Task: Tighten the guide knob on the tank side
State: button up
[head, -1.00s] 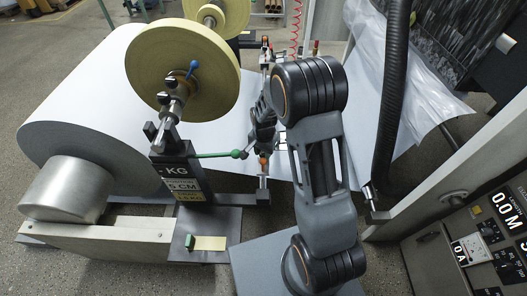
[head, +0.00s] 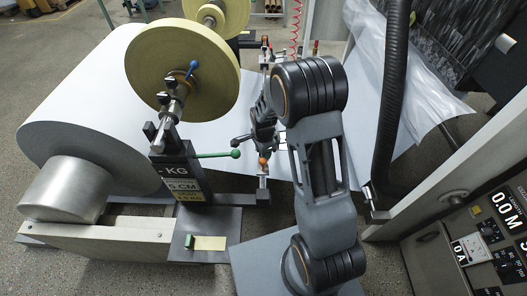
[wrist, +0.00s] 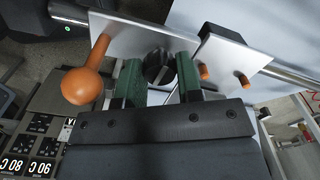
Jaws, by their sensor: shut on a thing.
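In the wrist view, my gripper (wrist: 157,80) has its two green fingers on either side of a black ribbed guide knob (wrist: 158,62) and is shut on it. The knob sits in front of a pale metal plate (wrist: 120,32). An orange ball-ended handle (wrist: 82,86) is just left of my gripper, close to the left finger. In the head view, my wrist hangs beyond the elbow, near an orange ball (head: 263,162). The fingers and the held knob cannot be made out there. I cannot tell from these views which side is the tank side.
A metal bar (wrist: 70,12) runs behind the plate, and a second plate (wrist: 228,55) with orange pegs is at right. A black hose (head: 391,100) is right.

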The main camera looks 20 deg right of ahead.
dwell(0.4)
jog(key=o, duration=0.9)
jog(key=n, duration=1.5)
notch_tip(320, 180, up, 14)
jog(key=p, duration=0.2)
jog(key=shift+s+a+r+n+t+p, duration=0.1)
jog(key=shift+s+r+n+t+p, duration=0.2)
jog(key=shift+s+r+p, duration=1.25)
jog(key=shift+s+r+n+t+p, duration=0.1)
jog(key=shift+s+r+t+p, duration=0.4)
jog(key=shift+s+r, duration=2.1)
jog(key=shift+s+a+r+n+t+p, duration=0.2)
jog(key=shift+s+r+p, duration=0.9)
jog(key=shift+r, duration=1.9)
